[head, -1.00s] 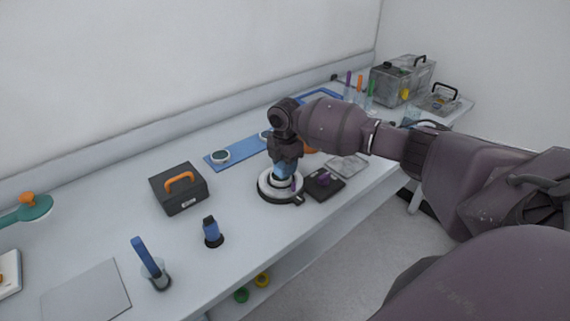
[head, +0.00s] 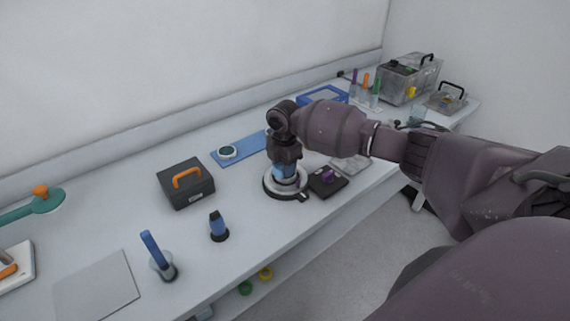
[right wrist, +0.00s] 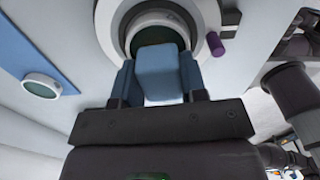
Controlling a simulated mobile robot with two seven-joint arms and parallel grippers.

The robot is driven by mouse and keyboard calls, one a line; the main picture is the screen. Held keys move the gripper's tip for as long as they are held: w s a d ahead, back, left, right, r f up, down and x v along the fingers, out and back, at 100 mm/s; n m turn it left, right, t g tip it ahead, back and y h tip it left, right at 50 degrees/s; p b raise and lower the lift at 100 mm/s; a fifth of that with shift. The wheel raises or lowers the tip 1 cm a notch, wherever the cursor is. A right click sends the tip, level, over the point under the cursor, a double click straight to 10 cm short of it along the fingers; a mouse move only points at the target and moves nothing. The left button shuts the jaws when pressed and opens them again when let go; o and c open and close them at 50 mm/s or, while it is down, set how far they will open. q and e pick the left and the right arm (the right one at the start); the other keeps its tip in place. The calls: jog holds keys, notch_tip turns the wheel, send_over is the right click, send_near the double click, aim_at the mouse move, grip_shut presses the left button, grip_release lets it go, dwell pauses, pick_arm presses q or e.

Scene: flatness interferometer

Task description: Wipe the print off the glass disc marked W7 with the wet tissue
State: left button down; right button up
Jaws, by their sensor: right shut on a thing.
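My right gripper (head: 286,172) is over the round white-ringed stage (head: 270,190) and points down. In the right wrist view the gripper (right wrist: 158,80) is shut on a light-blue block-like pad (right wrist: 158,65), which looks like the folded wet tissue. Just beyond the pad, a dark green glass disc (right wrist: 150,36) shows inside the stage ring (right wrist: 203,12). The pad hides part of this disc, and I cannot tell whether they touch. No W7 mark or print is legible. Another glass disc (head: 227,152) lies on the blue mat (head: 250,145). My left gripper is not in view.
A black box with an orange handle (head: 186,186) stands left of the stage, and a dark block with a purple knob (head: 328,183) to its right. A grey case (head: 408,80) is far right.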

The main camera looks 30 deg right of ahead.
jog(key=shift+d, duration=0.2)
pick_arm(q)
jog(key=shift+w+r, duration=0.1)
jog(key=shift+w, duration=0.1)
pick_arm(e)
jog(key=shift+d, duration=0.65)
jog(key=shift+w, duration=0.1)
jog(key=shift+w+d, duration=0.1)
jog(key=shift+d, duration=0.5)
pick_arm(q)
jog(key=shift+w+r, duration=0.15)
pick_arm(e)
jog(key=shift+a, duration=0.15)
jog(key=shift+a+p, duration=0.35)
jog(key=shift+p, duration=0.05)
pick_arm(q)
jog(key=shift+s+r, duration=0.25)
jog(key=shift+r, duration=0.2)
pick_arm(e)
jog(key=shift+a, duration=0.45)
pick_arm(q)
jog(key=shift+p, duration=0.3)
